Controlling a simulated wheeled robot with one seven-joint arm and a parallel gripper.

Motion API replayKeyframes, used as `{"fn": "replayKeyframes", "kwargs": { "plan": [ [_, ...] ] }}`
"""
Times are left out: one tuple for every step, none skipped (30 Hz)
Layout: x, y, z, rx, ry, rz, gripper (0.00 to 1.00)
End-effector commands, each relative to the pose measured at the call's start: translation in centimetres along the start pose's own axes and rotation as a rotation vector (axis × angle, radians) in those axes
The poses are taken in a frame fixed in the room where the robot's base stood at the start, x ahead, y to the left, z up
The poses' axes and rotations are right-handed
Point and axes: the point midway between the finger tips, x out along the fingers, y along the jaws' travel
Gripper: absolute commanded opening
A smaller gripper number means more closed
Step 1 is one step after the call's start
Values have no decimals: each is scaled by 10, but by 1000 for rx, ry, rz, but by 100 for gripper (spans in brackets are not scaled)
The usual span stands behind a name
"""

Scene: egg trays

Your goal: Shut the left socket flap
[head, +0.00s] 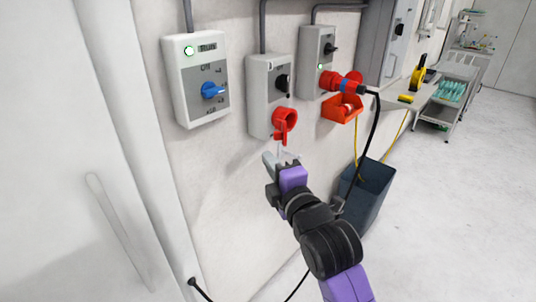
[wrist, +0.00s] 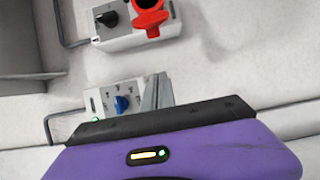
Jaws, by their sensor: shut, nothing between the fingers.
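The left red socket (head: 291,115) sits low on the middle grey wall box (head: 258,95). In the wrist view the socket (wrist: 147,3) is cut by the top edge. Its red flap (wrist: 150,22) stands open there, off the dark socket mouth. In the head view the flap's exact angle is hard to tell. My gripper (head: 279,157) is shut and empty, just below the socket and apart from it. Its grey fingers (wrist: 157,92) show beside the blue-knob box in the wrist view.
A grey box with a blue knob (head: 213,90) is to the left. A right box (head: 318,50) holds a red plug (head: 345,85) with a black cable. An orange-red bin (head: 341,109) hangs below it. A dark blue bin (head: 368,190) stands on the floor behind my arm.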

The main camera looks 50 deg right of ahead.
Motion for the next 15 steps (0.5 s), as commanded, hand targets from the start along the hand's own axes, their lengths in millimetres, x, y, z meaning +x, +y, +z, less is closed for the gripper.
{"fn": "replayKeyframes", "kwargs": {
  "plan": [
    [4,1,0,-1,0,0,0],
    [7,1,0,-1,0,0,0],
    [13,1,0,-1,0,0,0],
    [17,2,0,-1,0,0,0],
    [22,2,0,-1,0,0,0],
    [29,3,0,0,0,1,0],
    [35,2,0,0,0,0,0],
    [41,3,0,0,-1,1,0],
    [49,3,0,1,-1,0,0],
    [55,2,0,1,0,0,0],
    [61,3,0,1,0,1,0],
    [69,3,0,1,1,1,0],
    [75,3,0,0,1,0,0],
    [81,2,0,0,1,0,0],
    [88,3,0,1,1,1,0]
  ]
}}
